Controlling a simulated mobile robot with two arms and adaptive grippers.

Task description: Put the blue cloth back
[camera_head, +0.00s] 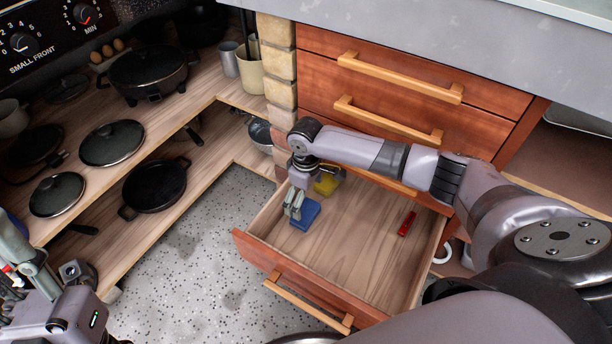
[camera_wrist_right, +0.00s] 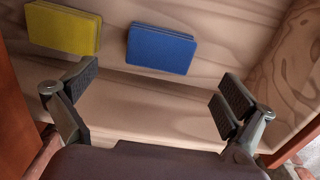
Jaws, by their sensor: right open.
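The blue cloth (camera_head: 307,214) is a flat folded rectangle lying in the open bottom drawer (camera_head: 345,255). In the right wrist view the blue cloth (camera_wrist_right: 161,48) lies flat on the wooden drawer floor, ahead of the fingers and between their lines. My right gripper (camera_head: 293,205) reaches down over the drawer's left part, and its fingers cover a little of the cloth's left side. In the wrist view my right gripper (camera_wrist_right: 157,90) is open with nothing between its fingers. My left gripper (camera_head: 22,252) is partly cut off at the left edge; its opening is unclear.
A yellow cloth (camera_head: 327,185) lies behind the blue one, also in the wrist view (camera_wrist_right: 63,27). A small red object (camera_head: 407,223) lies at the drawer's right. Shelves with pans (camera_head: 155,185) stand left; grey floor (camera_head: 200,245) lies between.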

